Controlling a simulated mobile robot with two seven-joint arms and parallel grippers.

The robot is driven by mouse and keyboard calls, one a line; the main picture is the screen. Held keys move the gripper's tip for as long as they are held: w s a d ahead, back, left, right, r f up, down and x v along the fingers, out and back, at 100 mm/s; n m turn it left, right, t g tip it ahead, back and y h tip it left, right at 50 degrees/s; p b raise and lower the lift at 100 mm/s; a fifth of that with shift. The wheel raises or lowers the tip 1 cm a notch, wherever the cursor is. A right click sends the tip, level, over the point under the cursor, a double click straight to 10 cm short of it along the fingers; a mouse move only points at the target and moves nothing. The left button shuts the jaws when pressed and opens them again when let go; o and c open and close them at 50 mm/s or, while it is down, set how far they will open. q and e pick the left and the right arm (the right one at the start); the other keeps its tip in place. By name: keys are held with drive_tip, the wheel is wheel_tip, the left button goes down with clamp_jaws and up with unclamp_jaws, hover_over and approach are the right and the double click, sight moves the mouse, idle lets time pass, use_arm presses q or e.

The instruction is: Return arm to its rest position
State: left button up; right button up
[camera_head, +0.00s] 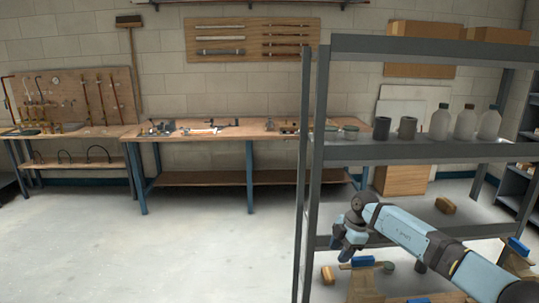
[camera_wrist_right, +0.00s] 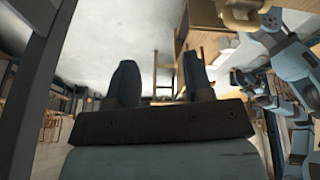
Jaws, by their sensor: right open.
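My right arm comes in from the lower right in the head view, in front of the metal shelf rack. Its right gripper (camera_head: 346,244) hangs at the left end of the arm, beside the rack's front post and below its middle shelf. In the right wrist view the two dark fingers of the right gripper (camera_wrist_right: 160,82) stand apart with nothing between them. My left gripper cannot be made out in either view.
The grey rack (camera_head: 402,152) holds dark cups and several pale bottles (camera_head: 440,122). A workbench (camera_head: 205,140) with tools stands along the back wall. The floor (camera_head: 190,245) at left is clear.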

drive_tip(key=s+a+f+m+t+y+p, duration=0.3)
drive_tip(key=s+a+t+y, duration=0.4)
drive_tip(key=s+a+y, duration=0.95)
drive_tip(key=s+d+f+m+t+h+p, duration=0.1)
drive_tip(key=s+d+f+m+h, duration=0.2)
drive_tip(key=s, duration=0.6)
drive_tip(key=s+d+f+m+t+h+p, duration=0.1)
drive_tip(key=s+d+f+m+h, duration=0.3)
drive_tip(key=s+d+m+h, duration=0.2)
drive_tip(key=s+d+f+m+t+h, duration=0.2)
drive_tip(key=s+m+h, duration=0.4)
drive_tip(key=s, duration=0.6)
drive_tip(key=shift+d+f+h+p, duration=0.4)
drive_tip(key=shift+d+f+h, duration=0.5)
drive_tip(key=shift+d+h, duration=0.25)
drive_tip(key=shift+d, duration=0.1)
